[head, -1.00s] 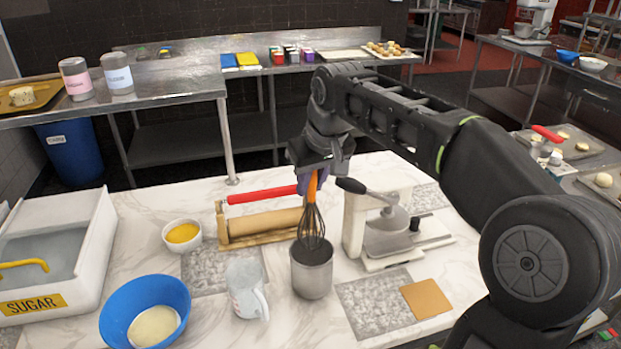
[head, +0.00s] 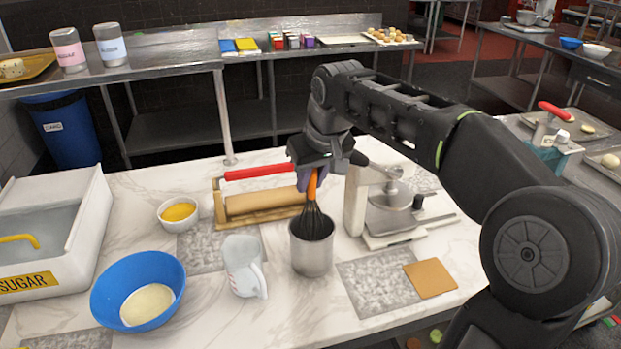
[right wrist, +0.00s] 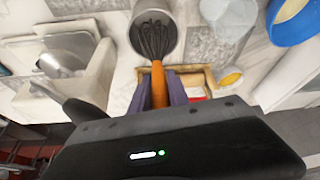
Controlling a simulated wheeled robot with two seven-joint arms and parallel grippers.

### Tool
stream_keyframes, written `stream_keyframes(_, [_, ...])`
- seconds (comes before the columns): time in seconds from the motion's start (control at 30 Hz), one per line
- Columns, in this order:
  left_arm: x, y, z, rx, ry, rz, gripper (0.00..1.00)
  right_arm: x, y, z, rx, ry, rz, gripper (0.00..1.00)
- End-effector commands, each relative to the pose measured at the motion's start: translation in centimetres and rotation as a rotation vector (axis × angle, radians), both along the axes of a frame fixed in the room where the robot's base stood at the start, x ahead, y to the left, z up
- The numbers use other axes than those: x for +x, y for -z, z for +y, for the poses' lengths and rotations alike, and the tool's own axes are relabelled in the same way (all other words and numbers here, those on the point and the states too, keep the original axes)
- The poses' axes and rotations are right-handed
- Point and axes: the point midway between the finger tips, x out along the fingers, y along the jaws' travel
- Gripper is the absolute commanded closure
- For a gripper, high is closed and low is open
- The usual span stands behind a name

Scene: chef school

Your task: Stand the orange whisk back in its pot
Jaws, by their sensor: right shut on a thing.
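The orange whisk (head: 312,188) is upright, with its orange handle up and its dark wire head down inside the mouth of the metal pot (head: 312,258). My right gripper (head: 312,178) is above the pot and shut on the whisk's handle. In the right wrist view, the purple fingertips (right wrist: 160,90) close on the orange handle (right wrist: 160,80), and the wires reach into the pot (right wrist: 136,34). The lower end of the wires is hidden by the pot's wall. My left gripper is not in view.
A rolling pin (head: 262,200) on its stand is behind-left of the pot. A white press-like device (head: 355,205) stands close to its right. A measuring jug (head: 243,265), a blue bowl (head: 165,270) and a yellow-filled bowl (head: 180,212) are to the left. A tan square (head: 430,278) lies front right.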

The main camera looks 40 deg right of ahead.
Motion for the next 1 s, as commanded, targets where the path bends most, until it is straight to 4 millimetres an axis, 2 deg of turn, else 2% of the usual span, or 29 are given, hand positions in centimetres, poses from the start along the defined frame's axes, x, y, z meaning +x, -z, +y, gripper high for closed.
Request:
stream_keyframes(0.2, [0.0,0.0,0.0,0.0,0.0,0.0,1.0,0.0,0.0,0.0,0.0,0.0,-0.001,1.0])
stream_keyframes(0.23, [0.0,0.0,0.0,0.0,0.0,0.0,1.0,0.0,0.0,0.0,0.0,0.0,-0.001,0.76])
stream_keyframes(0.5, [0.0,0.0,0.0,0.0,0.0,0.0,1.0,0.0,0.0,0.0,0.0,0.0,-0.001,0.54])
stream_keyframes(0.83, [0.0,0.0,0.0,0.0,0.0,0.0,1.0,-0.1,-0.2,0.0,0.0,0.0,-0.001,0.53])
stream_keyframes(1.0, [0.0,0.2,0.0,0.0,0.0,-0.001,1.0,-0.6,-1.8,0.1,-0.001,0.0,-0.004,0.53])
